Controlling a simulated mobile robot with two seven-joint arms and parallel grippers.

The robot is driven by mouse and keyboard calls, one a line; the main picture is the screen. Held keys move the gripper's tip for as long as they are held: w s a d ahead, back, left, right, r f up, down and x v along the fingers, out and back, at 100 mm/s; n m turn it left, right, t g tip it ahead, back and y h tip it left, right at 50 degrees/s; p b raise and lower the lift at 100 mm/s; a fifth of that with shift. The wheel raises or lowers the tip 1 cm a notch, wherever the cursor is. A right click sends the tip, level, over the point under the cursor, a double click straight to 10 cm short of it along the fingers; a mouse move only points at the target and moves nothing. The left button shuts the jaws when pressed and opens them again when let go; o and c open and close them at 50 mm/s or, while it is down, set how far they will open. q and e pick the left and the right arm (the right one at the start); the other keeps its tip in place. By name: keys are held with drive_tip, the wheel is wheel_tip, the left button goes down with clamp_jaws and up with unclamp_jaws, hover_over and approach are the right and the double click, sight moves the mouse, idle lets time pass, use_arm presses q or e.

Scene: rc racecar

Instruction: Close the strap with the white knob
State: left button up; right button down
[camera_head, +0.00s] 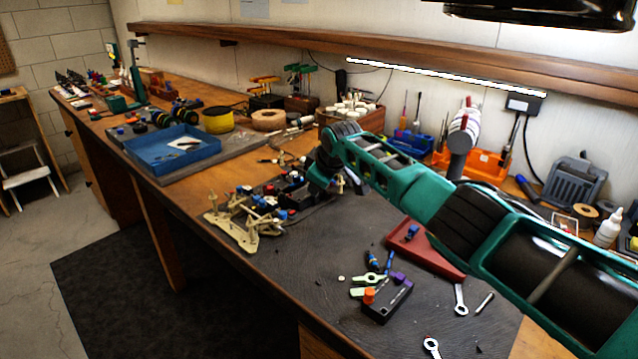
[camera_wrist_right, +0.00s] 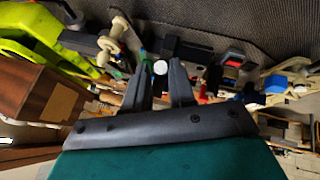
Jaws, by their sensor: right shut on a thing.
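The RC car chassis (camera_head: 262,209) lies on the dark mat, with tan suspension parts at its near end and dark, red and blue parts farther along. My right arm reaches in from the right, and its wrist end (camera_head: 325,172) is over the far part of the chassis, hiding the strap there. In the right wrist view my right gripper (camera_wrist_right: 161,80) has its two dark fingers close together, with the round white knob (camera_wrist_right: 160,68) between their tips. I take it to be shut on this knob. The strap's exact position cannot be made out. My left gripper is not in view.
A black box with orange and purple knobs (camera_head: 388,298), a red tray (camera_head: 425,248) and wrenches (camera_head: 460,298) lie on the near mat. A blue tray (camera_head: 172,150) stands to the left. A wooden box of white items (camera_head: 352,114) is behind.

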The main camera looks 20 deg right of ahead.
drive_tip(key=shift+s+a+f, duration=0.15)
drive_tip(key=shift+a+f, duration=0.1)
drive_tip(key=shift+a, duration=0.05)
drive_tip(key=c, duration=1.1)
unclamp_jaws()
drive_tip(key=shift+r, duration=0.1)
drive_tip(key=shift+d+r, duration=0.1)
drive_tip(key=shift+d, duration=0.05)
drive_tip(key=shift+s+d+r+p, duration=0.1)
drive_tip(key=shift+s+r+p, duration=0.2)
drive_tip(key=shift+r+p, duration=0.35)
drive_tip(key=a+v, duration=0.1)
drive_tip(key=v, duration=1)
drive_tip(key=shift+d, duration=0.4)
